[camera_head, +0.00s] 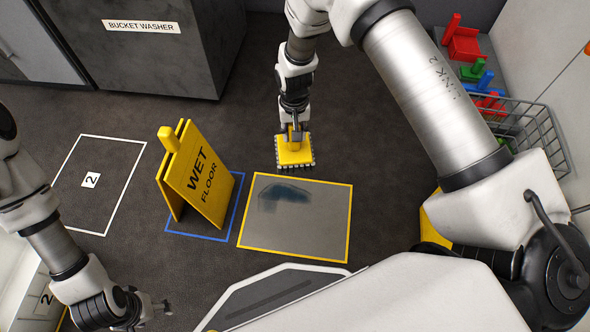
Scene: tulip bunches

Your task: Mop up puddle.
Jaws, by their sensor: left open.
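A dark bluish puddle (283,196) lies on the upper part of a grey floor panel (300,232) with a yellow border. A yellow mop head (295,152) with a fringed dark edge is just above the panel's top edge in the picture, beside the puddle and not over it. My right gripper (296,130), on the arm reaching over from the right, is shut on the mop's yellow handle. I cannot tell whether the mop touches the floor. My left gripper (162,308) is open and empty at the lower left, away from the puddle.
A yellow "WET FLOOR" sign (200,180) stands in a blue-outlined square left of the panel. A white-outlined square (112,205) marked 2 is further left. A dark bucket washer (150,60) stands at the back. A wire basket (535,135) and coloured tools (464,42) are at right.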

